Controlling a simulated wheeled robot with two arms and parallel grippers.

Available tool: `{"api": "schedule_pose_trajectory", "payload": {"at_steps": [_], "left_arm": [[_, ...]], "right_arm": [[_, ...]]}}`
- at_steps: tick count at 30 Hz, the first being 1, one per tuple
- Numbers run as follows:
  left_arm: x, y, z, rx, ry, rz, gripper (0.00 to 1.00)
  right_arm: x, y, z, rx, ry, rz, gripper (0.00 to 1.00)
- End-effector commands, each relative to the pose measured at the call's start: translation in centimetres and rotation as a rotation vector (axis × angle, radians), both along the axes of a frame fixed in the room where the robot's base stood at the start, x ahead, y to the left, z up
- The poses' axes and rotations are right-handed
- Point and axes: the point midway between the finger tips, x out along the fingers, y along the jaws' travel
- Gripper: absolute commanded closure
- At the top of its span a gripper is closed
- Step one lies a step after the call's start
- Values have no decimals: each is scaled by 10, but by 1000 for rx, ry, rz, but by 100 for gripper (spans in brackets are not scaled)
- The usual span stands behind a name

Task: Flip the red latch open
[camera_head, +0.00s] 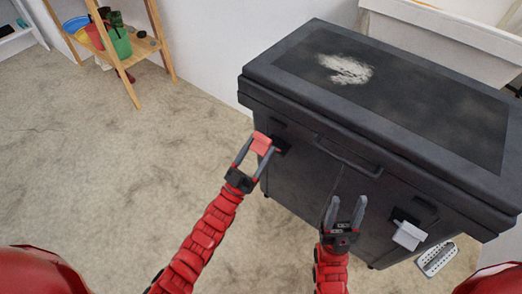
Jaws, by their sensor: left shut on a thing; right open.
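The red latch (262,143) is on the left part of the front face of a large black chest (330,112). It sticks out from its dark mount. My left gripper (257,149) is at the latch, with its fingers shut on it from either side. A white latch (408,236) sticks out at the right end of the front face. Both latch mounts are partly in shadow.
The chest's lid (420,105) lies closed, with a white patch on top and a handle (348,157) at its front. A wooden shelf (155,35) with coloured pots stands at the back left. A white slotted object (437,259) is on the floor at right. The left floor is clear.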

Motion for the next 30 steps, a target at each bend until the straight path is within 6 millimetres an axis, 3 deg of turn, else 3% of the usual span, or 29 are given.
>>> {"api": "schedule_pose_trajectory", "payload": {"at_steps": [16,17,18,21,30], "left_arm": [[-2,1,-2,-18,-24,-1,100],[-2,1,-2,-18,-24,-1,27],[-2,1,-2,-18,-24,-1,20],[-2,1,-2,-18,-24,-1,5],[-2,2,-3,-18,-23,-1,5]], "right_arm": [[0,0,-6,0,0,0,50],[0,0,-6,0,0,0,50],[0,0,-6,0,0,0,50],[0,0,-6,0,0,0,50],[0,0,-6,0,0,0,50]]}}
